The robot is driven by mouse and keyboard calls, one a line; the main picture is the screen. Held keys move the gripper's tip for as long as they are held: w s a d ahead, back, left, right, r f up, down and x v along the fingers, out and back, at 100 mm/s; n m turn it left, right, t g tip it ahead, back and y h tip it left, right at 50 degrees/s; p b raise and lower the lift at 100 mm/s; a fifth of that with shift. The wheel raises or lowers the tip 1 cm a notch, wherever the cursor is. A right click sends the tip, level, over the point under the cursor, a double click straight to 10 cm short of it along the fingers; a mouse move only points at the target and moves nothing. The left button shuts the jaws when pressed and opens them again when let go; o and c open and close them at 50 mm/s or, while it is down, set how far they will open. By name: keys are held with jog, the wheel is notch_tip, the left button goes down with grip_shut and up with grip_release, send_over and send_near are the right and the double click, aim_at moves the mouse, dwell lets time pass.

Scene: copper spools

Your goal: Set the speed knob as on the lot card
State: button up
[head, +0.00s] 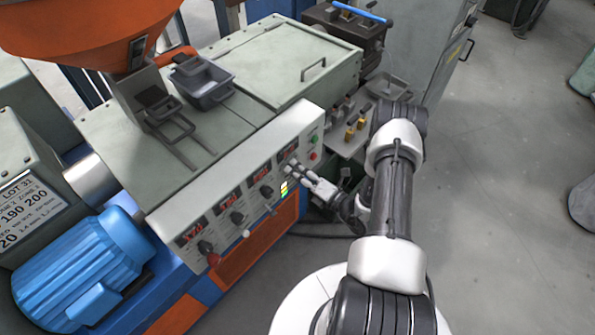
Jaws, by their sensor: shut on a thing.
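The control panel (248,180) is a pale sloped box on the machine's front, with several red digit displays and black knobs along it. My gripper (291,170) reaches the panel's right part, below the rightmost display (287,151). It is shut on a knob there, which the fingers mostly hide. Two other black knobs (266,190) and (237,217) stand free to the left. The lot card (31,207) is a white sheet on the grey housing at far left. It reads "LOT 31", "190 200" and "20" in part; the rest is cut off or too small.
A green button (314,139) and a red button (313,155) sit close to my gripper on the panel's right end. A blue motor (82,268) stands at lower left. A grey tray (203,82) lies on the machine top. Open floor (510,200) lies right.

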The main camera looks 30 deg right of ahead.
jog(key=o, duration=1.1)
jog(key=shift+c, duration=0.2)
jog(key=v, duration=1.2)
jog(key=shift+a+r, duration=0.1)
